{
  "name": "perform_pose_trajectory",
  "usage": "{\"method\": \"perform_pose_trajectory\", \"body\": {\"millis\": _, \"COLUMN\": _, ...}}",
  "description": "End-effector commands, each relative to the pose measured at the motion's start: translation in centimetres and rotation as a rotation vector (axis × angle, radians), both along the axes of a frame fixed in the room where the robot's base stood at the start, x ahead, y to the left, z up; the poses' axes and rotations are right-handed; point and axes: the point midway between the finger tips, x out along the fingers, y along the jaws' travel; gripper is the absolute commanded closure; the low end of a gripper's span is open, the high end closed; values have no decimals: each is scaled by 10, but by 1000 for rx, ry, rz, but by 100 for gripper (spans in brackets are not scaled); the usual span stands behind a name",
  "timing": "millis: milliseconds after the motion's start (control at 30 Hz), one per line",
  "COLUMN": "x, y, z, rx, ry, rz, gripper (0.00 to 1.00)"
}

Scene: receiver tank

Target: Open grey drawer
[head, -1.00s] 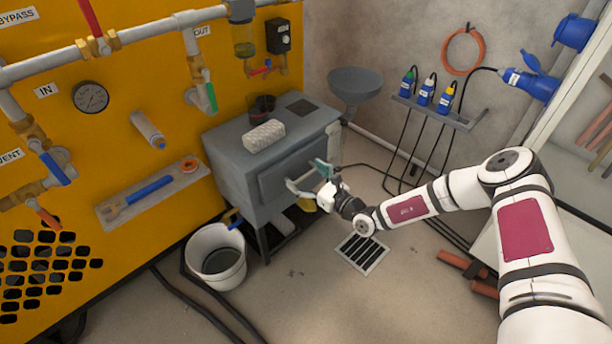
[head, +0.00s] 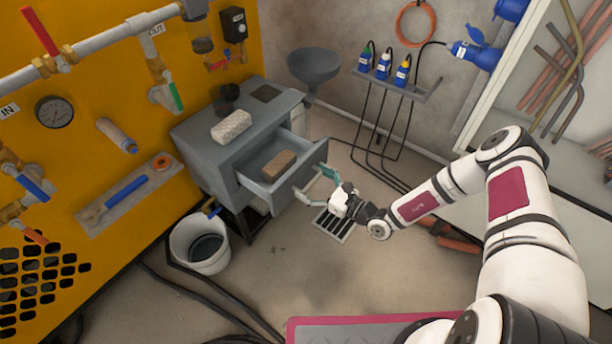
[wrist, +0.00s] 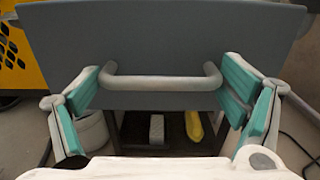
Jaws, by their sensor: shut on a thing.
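The grey drawer (head: 300,178) is pulled well out of the grey cabinet (head: 200,148), and its inside shows in the head view. A brown block (head: 278,165) lies in it. The drawer's front fills the upper part of the wrist view (wrist: 160,40), with its grey bar handle (wrist: 162,83) across the middle. My gripper (head: 318,185) is at the drawer front. Its teal finger pads stand at the two ends of the handle in the wrist view, shut on it. The exact contact is partly hidden in the head view.
A pale textured block (head: 231,126) and a dark cup (head: 226,98) stand on the cabinet. A white bucket (head: 200,243) stands on the floor left of the drawer. A floor grate (head: 333,225) lies below my gripper. Black hoses cross the floor.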

Motion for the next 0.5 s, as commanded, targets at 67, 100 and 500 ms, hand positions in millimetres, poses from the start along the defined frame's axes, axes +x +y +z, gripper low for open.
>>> {"method": "perform_pose_trajectory", "body": {"millis": 67, "x": 4, "y": -5, "z": -2, "rx": 1, "ry": 7, "rz": -15, "gripper": 60}}
{"method": "perform_pose_trajectory", "body": {"millis": 100, "x": 4, "y": -5, "z": -2, "rx": 1, "ry": 7, "rz": -15, "gripper": 60}}
{"method": "perform_pose_trajectory", "body": {"millis": 500, "x": 0, "y": -10, "z": -2, "rx": -3, "ry": 5, "rz": -13, "gripper": 0}}
